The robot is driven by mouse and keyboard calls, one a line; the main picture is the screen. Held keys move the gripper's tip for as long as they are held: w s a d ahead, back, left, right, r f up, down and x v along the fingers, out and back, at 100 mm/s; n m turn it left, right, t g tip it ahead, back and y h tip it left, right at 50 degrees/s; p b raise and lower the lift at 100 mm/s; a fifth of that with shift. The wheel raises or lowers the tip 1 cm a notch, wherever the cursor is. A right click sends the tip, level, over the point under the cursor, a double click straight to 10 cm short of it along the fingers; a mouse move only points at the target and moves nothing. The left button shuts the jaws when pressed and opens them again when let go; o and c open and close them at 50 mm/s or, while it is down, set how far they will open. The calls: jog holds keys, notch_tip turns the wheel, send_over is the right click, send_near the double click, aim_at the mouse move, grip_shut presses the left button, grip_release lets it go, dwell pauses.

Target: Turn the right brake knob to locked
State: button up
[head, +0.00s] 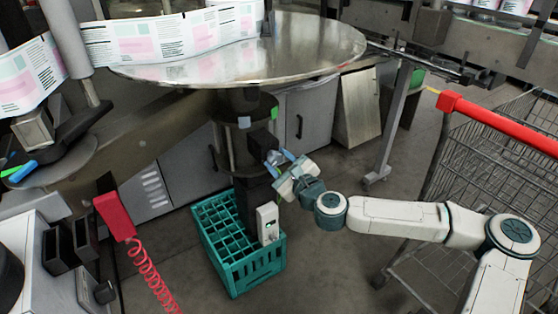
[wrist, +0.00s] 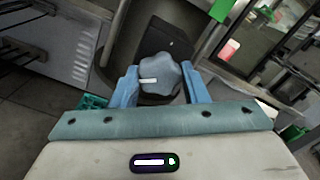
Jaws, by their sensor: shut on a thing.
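The right brake knob (wrist: 160,79) is a grey-blue lobed knob with a white pointer mark, on a dark block (wrist: 168,40) under the round metal table. In the wrist view its white mark points to the left. My gripper (wrist: 160,88) has one blue finger on each side of the knob and is shut on it. In the head view my gripper (head: 277,162) reaches the dark block on the column from the right, and the knob is mostly hidden by the fingers.
The round metal table (head: 300,40) overhangs the knob, with a printed label web on it. A teal crate (head: 245,277) stands on the floor below. A wire cart (head: 500,150) with a red handle is at the right. A red coiled cord (head: 150,270) hangs at the left.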

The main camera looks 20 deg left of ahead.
jog(key=shift+m, duration=0.4)
jog(key=o, duration=1)
jog(key=p+v, duration=1)
jog(key=v, duration=0.3)
jog(key=shift+s+d+p, duration=0.2)
jog(key=shift+d+p, duration=0.15)
jog(key=shift+s+f, duration=0.1)
